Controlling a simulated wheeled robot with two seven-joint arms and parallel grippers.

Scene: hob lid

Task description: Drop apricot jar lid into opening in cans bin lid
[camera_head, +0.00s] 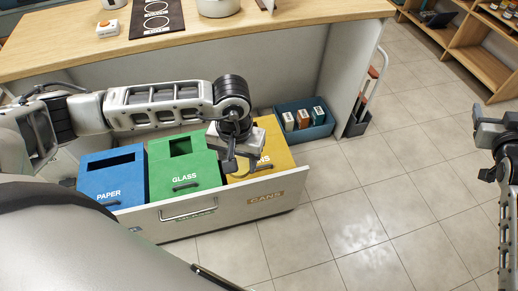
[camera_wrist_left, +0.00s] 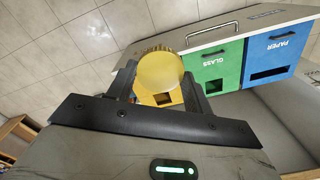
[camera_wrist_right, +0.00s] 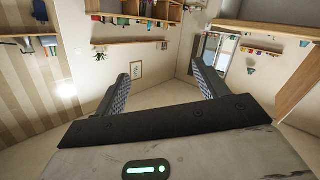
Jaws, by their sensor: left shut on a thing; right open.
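My left gripper (camera_head: 241,166) is above the yellow cans bin (camera_head: 276,145) in the open drawer. In the left wrist view it is shut on the apricot jar lid (camera_wrist_left: 160,72), a round, pale gold disc with a ridged rim between the fingers. Behind the jar lid, the yellow cans bin lid (camera_wrist_left: 147,99) shows with part of its dark opening (camera_wrist_left: 164,98). The jar lid is hidden in the head view, and the arm covers much of the bin lid there. My right gripper (camera_head: 487,138) is open and empty, far to the right; its spread fingers show in the right wrist view (camera_wrist_right: 165,80).
The green glass bin (camera_head: 184,170) and blue paper bin (camera_head: 112,180) stand left of the cans bin, behind the drawer front (camera_head: 228,210). A blue crate (camera_head: 318,131) with small boxes is beyond. The counter (camera_head: 300,18) is above. Floor at right is clear.

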